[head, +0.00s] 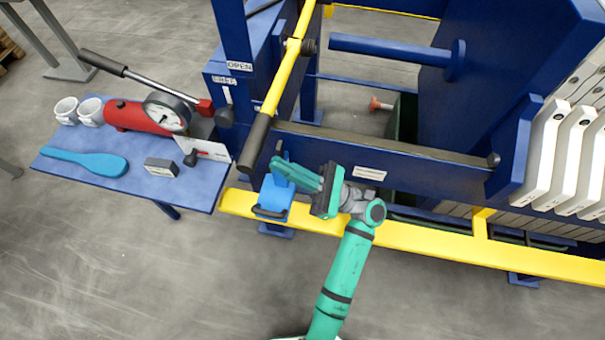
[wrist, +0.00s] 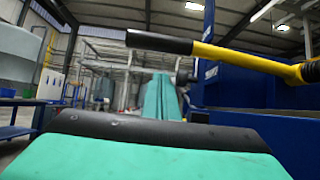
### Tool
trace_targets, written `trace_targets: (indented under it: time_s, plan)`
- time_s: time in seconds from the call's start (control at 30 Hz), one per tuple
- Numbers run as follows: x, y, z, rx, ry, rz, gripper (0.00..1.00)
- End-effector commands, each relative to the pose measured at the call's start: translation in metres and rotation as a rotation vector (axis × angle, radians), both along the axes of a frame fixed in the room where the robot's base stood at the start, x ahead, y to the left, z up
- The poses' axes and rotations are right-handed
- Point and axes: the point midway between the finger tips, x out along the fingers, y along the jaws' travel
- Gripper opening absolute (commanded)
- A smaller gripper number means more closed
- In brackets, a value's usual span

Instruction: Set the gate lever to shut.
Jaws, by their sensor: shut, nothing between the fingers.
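The yellow lever with a black grip (head: 257,143), which I take as the gate lever, runs from a pivot on the blue frame down towards the front. It also shows in the wrist view (wrist: 160,42), crossing above my fingers. A label reading OPEN (head: 240,66) is on the blue post, and a second label (head: 224,80) below it is hard to read. My gripper (head: 277,167) is shut and empty, just right of and below the black grip in the head view. It looks apart from the lever. No finger is around the grip.
A blue side table (head: 140,187) at left holds a red pump with a gauge (head: 167,112), white cups and a blue paddle (head: 85,162). A blue container (head: 273,197) is close below my gripper. A yellow rail (head: 430,238) runs along the press. The floor in front is clear.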

Motion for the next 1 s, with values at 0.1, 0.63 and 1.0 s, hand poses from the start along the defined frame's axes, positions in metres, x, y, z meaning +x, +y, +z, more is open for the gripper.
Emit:
trace_targets:
  time_s: [0.1,0.63,1.0]
  plan:
    - [0.004,0.012,0.014,-0.001,-0.003,-0.002,0.00]
    - [0.006,0.018,0.047,0.001,0.001,0.000,0.00]
    - [0.004,0.023,0.053,0.006,0.015,0.011,0.00]
